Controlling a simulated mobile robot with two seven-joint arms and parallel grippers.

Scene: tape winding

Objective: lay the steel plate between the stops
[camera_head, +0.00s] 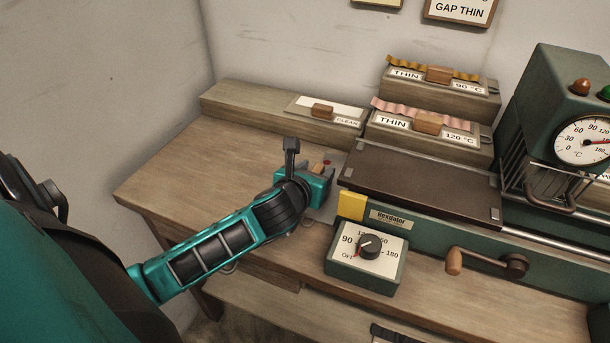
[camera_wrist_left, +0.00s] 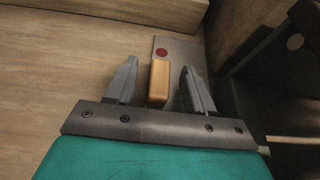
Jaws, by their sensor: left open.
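The steel plate (camera_wrist_left: 183,52) is a flat grey sheet with a red dot and a wooden block handle (camera_wrist_left: 158,83). In the head view the plate (camera_head: 325,212) lies on the bench left of the dark bed, largely hidden by my left arm. My left gripper (camera_wrist_left: 157,75) is open, its fingers on either side of the handle with gaps showing; I cannot tell its height. It also shows in the head view (camera_head: 316,172). The dark brown bed (camera_head: 420,182) has small metal pieces at its corners, possibly the stops. My right gripper is not in view.
A green dial box (camera_head: 368,258) and a hand crank (camera_head: 486,262) stand along the front. Labelled wooden blocks (camera_head: 430,143) stand behind the bed. A green gauge housing (camera_head: 565,110) is at the right. The bench (camera_head: 190,170) left of my gripper is clear.

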